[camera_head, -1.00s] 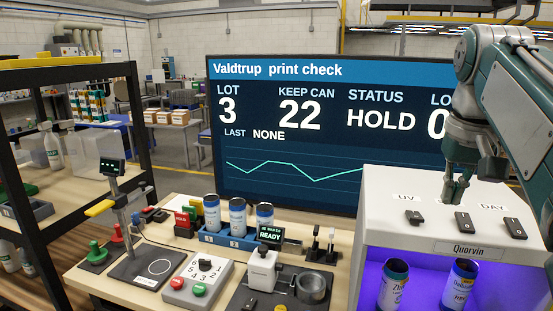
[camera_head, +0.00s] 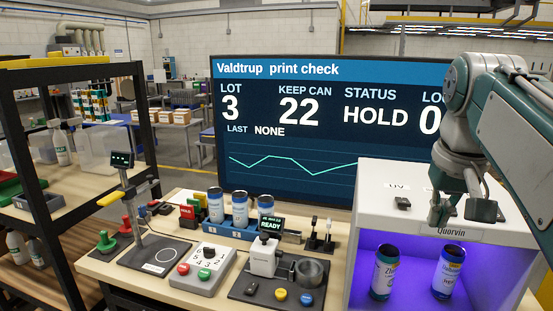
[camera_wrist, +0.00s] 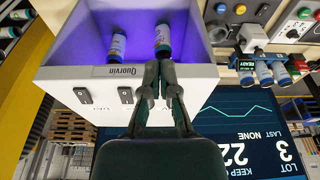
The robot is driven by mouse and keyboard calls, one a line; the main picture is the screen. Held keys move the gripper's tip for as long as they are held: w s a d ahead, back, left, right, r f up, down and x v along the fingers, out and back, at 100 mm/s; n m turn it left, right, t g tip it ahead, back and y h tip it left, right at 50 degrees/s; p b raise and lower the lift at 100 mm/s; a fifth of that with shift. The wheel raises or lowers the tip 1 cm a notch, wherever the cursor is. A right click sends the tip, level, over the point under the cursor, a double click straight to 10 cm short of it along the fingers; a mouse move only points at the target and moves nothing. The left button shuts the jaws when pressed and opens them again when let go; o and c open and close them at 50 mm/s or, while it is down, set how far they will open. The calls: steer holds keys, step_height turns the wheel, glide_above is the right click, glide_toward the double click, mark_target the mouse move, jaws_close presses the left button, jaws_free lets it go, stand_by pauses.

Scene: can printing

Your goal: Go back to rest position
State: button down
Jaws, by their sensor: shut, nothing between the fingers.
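My gripper (camera_head: 440,212) is shut and empty. In the head view it hangs in front of the upper front edge of the white Quorvin light box (camera_head: 375,190), and my arm comes in from the right. In the wrist view my gripper (camera_wrist: 160,68) is seen with its fingertips together over the box's front edge. Inside the purple-lit box stand two labelled cans, a left can (camera_head: 383,272) and a right can (camera_head: 449,270). A switch (camera_head: 402,203) shows on the box top; my gripper hides others, which show in the wrist view (camera_wrist: 126,95).
A large screen (camera_head: 290,130) reading HOLD stands behind the bench. A blue rack (camera_head: 228,238) holds several cans. A dial box (camera_head: 203,270), a printing fixture (camera_head: 264,258) and a stand (camera_head: 128,185) fill the bench. A black shelf (camera_head: 70,72) stands at left.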

steer(key=s+a+f+n+t, duration=0.1)
steer(key=s+a+f, duration=0.1)
steer(key=f, duration=0.5)
steer(key=s+a+f+t, duration=0.1)
steer(key=s+a+f, duration=0.2)
steer(key=s+f, duration=0.2)
steer(key=s+a+f+n+t, duration=0.1)
steer(key=s+a+f, duration=0.2)
steer(key=f, duration=0.6)
steer(key=shift+s+a+n+y, duration=0.2)
steer(key=shift+s+n+y, duration=0.1)
steer(key=shift+s, duration=0.25)
